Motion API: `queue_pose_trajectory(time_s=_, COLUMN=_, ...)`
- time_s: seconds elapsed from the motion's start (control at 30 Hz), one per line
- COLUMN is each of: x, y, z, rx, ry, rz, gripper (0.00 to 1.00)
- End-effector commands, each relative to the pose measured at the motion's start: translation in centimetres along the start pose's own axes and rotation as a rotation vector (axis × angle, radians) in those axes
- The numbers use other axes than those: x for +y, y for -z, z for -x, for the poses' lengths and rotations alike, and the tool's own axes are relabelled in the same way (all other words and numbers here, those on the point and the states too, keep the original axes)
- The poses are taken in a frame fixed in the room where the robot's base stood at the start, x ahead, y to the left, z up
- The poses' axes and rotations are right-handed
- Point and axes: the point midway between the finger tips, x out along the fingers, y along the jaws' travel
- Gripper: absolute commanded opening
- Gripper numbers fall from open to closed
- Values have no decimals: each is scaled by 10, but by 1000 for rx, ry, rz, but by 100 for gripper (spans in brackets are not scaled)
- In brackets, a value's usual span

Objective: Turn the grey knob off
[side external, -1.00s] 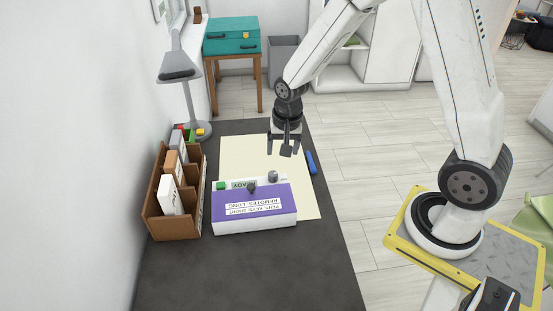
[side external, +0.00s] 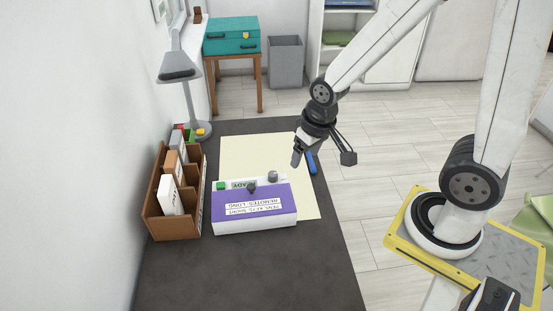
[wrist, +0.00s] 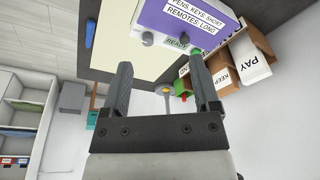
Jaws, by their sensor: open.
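A white and purple box (side external: 254,206) lies on the dark table with labels on its top. A light grey knob (side external: 273,176) stands at its far right corner, and a darker knob (side external: 251,188) stands near the middle of its far strip. In the wrist view a grey knob (wrist: 147,38) shows at the box edge, ahead of the fingers. My gripper (side external: 323,158) is open, tilted and empty, above and to the right of the light grey knob, touching nothing. The fingers also show spread in the wrist view (wrist: 160,64).
A green button (side external: 221,185) and a READY label sit on the box's far strip. A brown organiser (side external: 175,205) stands left of the box, and a desk lamp (side external: 180,75) behind it. The near table is clear.

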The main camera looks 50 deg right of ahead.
Motion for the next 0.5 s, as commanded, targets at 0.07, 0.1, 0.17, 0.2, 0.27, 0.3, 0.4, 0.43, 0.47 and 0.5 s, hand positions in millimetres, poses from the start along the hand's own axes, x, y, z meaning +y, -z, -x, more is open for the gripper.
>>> queue_pose_trajectory(time_s=0.07, x=-1, y=-6, z=3, rx=7, ry=2, rz=42, gripper=78)
queue_pose_trajectory(time_s=0.1, x=-1, y=-8, z=5, rx=10, ry=2, rz=62, gripper=78)
queue_pose_trajectory(time_s=0.17, x=-1, y=-12, z=6, rx=13, ry=3, rz=88, gripper=78)
queue_pose_trajectory(time_s=0.2, x=-1, y=-14, z=7, rx=15, ry=3, rz=101, gripper=78)
queue_pose_trajectory(time_s=0.27, x=-2, y=-16, z=8, rx=18, ry=4, rz=118, gripper=78)
queue_pose_trajectory(time_s=0.3, x=-2, y=-17, z=8, rx=20, ry=4, rz=127, gripper=78)
queue_pose_trajectory(time_s=0.4, x=-2, y=-19, z=9, rx=21, ry=4, rz=139, gripper=78)
queue_pose_trajectory(time_s=0.43, x=-2, y=-19, z=9, rx=21, ry=4, rz=141, gripper=78)
queue_pose_trajectory(time_s=0.47, x=-2, y=-19, z=9, rx=21, ry=4, rz=143, gripper=78)
queue_pose_trajectory(time_s=0.5, x=-2, y=-19, z=9, rx=21, ry=4, rz=144, gripper=78)
